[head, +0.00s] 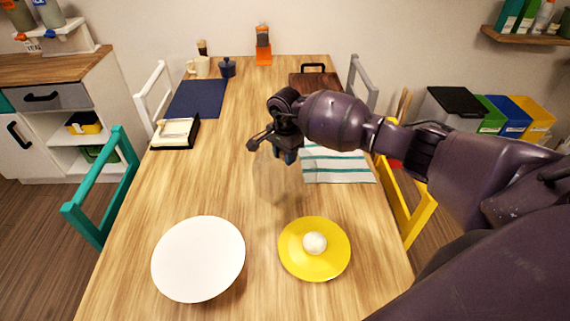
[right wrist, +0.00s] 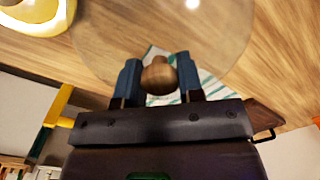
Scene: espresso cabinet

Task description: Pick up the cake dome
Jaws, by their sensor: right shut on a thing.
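The cake dome (head: 273,180) is clear glass and shows only faintly in the head view, hanging below my right gripper (head: 288,153). In the right wrist view its round glass (right wrist: 200,30) is plainer, and its wooden knob (right wrist: 159,76) sits between the two blue fingers of the gripper (right wrist: 158,68). The gripper is shut on that knob. The dome appears held above the table, to the upper left of a yellow plate (head: 314,268) with a white round item (head: 315,243) on it. My left gripper is not in view.
A large white plate (head: 198,258) lies at the front left of the wooden table (head: 215,180). A striped cloth (head: 340,167) lies beyond the yellow plate. A dark blue mat (head: 197,98), a white box-like item (head: 175,132) and mugs are farther back. Chairs flank the table.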

